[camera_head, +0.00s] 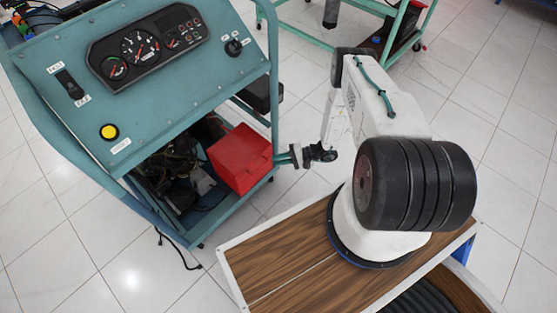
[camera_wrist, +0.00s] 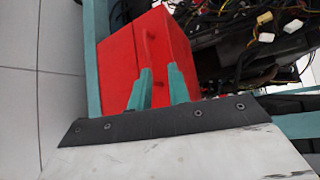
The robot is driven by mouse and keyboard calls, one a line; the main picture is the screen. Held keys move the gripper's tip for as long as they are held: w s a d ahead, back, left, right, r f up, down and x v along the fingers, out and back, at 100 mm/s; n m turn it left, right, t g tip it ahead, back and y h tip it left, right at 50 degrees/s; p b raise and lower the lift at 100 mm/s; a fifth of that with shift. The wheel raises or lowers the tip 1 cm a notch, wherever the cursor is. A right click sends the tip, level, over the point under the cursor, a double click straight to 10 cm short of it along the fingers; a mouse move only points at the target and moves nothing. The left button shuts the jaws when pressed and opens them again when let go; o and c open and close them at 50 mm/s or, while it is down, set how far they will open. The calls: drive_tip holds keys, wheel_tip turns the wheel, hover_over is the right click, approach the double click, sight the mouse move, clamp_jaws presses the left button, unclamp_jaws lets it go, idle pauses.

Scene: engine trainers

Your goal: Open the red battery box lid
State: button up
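The red battery box (camera_head: 240,160) sits on the lower shelf of the teal engine trainer, at its right end. Its lid appears closed, though I cannot make out the seam clearly. My gripper (camera_head: 280,159) is just right of the box. I cannot tell whether the fingertips touch the box.
The trainer's teal frame post (camera_head: 273,80) rises near my gripper. A sloped panel (camera_head: 165,100) with gauges overhangs the shelf. Dark engine parts and wiring (camera_wrist: 245,40) crowd beside the box. A cable lies on the tiled floor. Another trainer stands at the back.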

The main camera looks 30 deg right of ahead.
drive_tip(key=shift+d, duration=0.1)
drive_tip(key=v, duration=0.7)
drive_tip(key=shift+s+d, duration=0.15)
drive_tip(key=shift+d, duration=0.1)
drive_tip(key=shift+r, duration=0.1)
